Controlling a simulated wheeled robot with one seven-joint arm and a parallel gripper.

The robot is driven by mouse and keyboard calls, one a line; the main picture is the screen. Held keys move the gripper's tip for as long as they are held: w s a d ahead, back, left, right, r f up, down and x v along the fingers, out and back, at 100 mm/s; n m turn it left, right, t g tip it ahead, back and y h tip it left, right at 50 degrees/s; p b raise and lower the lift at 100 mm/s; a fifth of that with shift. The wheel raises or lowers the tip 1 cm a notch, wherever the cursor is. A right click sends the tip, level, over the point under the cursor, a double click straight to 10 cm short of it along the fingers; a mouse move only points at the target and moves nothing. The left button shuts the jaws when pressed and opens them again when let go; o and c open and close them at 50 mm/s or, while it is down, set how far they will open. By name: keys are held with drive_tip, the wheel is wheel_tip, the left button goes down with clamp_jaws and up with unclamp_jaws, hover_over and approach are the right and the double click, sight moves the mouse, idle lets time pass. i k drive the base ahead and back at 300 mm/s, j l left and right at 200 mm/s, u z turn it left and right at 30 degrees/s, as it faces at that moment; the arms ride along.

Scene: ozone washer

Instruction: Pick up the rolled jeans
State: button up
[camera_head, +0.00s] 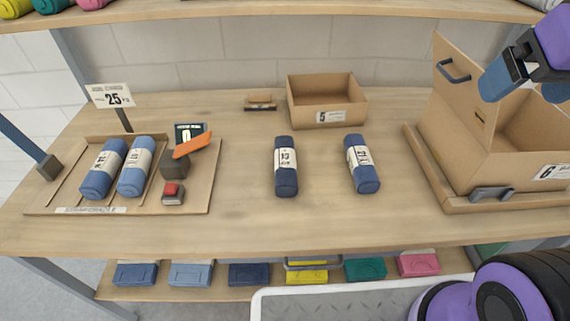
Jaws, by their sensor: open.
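Two rolled jeans lie apart on the bare tabletop, a dark blue roll (286,182) in the middle and another blue roll (366,180) to its right. Each has a white paper band with a number. Two lighter blue rolls, a left one (97,184) and a right one (130,182), lie side by side on the wooden tray (197,200) at the left. My gripper (526,90) is at the upper right, in front of the cardboard box. Its blue fingers are apart, with no roll seen between them. It is well away from all the rolls.
A large open cardboard box (463,150) stands at the right, its flap raised. A small open box (327,115) marked 5 stands at the back. A "25" sign (113,96) and a small display (188,133) stand at the left. The tabletop's front middle is clear.

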sight(285, 169)
drive_tip(key=k+j, duration=0.1)
drive_tip(key=j, duration=2.1)
drive_tip(key=i+z, duration=0.05)
